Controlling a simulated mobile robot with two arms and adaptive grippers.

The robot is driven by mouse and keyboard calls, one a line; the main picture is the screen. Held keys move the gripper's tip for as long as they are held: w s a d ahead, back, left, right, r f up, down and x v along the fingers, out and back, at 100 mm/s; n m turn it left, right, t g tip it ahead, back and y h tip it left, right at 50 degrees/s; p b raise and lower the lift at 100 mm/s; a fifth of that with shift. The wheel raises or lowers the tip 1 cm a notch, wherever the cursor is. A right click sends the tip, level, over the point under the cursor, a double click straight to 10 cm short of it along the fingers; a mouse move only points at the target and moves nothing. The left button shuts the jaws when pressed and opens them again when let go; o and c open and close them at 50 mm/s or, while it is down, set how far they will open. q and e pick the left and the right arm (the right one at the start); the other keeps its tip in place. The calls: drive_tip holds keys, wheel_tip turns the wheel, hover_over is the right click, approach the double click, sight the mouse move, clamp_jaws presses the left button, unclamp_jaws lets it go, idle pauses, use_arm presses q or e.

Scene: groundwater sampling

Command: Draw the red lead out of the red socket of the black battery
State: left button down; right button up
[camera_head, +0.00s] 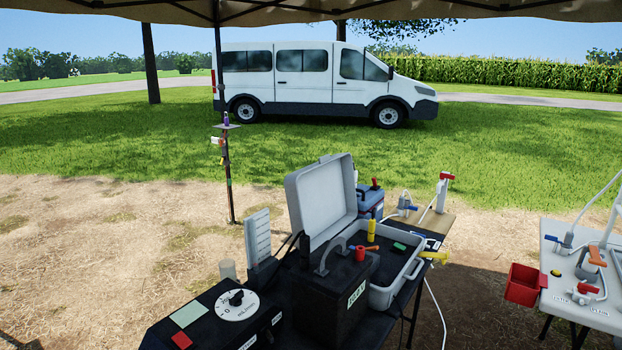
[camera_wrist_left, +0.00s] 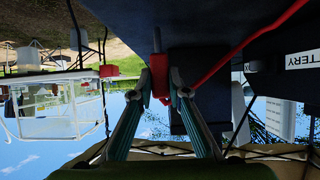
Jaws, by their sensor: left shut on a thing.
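The black battery (camera_head: 318,298) stands on the table in the head view, with a grey handle arched over its top and a white label on its side. Part of a labelled dark box reading "TTERY" (camera_wrist_left: 265,48) shows in the upside-down left wrist view. My left gripper (camera_wrist_left: 165,88) is shut on the red plug of the red lead (camera_wrist_left: 157,42). The lead's cable (camera_wrist_left: 235,52) runs off to the upper right. Neither gripper shows in the head view.
A black dial box (camera_head: 215,318) is at front left. A white table (camera_head: 590,310) with a red bin (camera_head: 524,285) is at right.

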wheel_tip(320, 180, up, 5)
drive_tip(key=p, duration=0.4)
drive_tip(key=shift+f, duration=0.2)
